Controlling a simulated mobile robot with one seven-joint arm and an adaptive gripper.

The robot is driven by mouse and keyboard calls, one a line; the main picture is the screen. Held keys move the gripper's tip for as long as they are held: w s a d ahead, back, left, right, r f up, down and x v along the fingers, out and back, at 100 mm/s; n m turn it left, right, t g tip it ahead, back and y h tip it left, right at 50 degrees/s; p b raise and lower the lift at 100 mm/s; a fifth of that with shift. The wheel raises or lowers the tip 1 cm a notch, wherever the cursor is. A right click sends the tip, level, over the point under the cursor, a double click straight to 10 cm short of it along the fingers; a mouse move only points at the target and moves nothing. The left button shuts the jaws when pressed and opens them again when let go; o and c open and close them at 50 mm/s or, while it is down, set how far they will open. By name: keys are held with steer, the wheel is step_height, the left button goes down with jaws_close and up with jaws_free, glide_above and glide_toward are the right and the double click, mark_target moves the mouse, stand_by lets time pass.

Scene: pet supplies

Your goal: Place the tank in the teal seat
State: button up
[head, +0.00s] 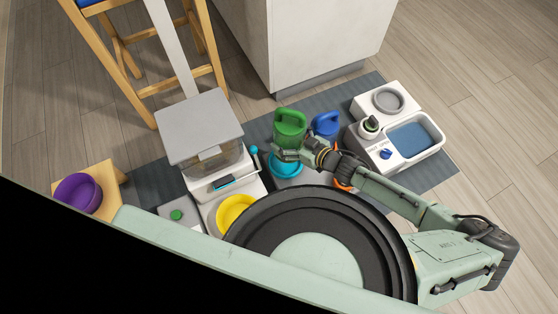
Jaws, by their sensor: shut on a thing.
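A green tank (290,123) with a loop handle on top is near the middle of the head view, above and behind the teal seat (284,170). My gripper (283,152) reaches in from the right and is shut on the green tank at its lower part. The fingers and wrist hide the tank's bottom and part of the teal seat, so I cannot tell how high the tank is above it. A blue tank (326,123) stands just to the right. An orange ring (342,184) shows partly under my arm.
A feeder with a grey lid (200,125) stands left, with a yellow bowl (236,211) before it. A white fountain with a blue basin (414,138) and a small bottle (369,125) are right. A purple bowl (78,193) sits on a wooden stool. A white cabinet (325,40) is behind.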

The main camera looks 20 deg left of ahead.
steer(key=shift+w+a+f+b, duration=0.2)
steer(key=shift+a+f+b, duration=0.2)
steer(key=shift+f, duration=0.3)
steer(key=shift+a+f, duration=0.1)
steer(key=shift+f, duration=0.15)
step_height(320, 180, down, 5)
steer(key=b, duration=0.3)
steer(key=shift+r, duration=0.2)
steer(key=shift+f+b, duration=0.75)
steer(key=shift+f, duration=1.7)
steer(key=o, duration=1.8)
steer(key=shift+f, duration=0.2)
steer(key=shift+o, duration=0.2)
steer(key=shift+r, duration=0.15)
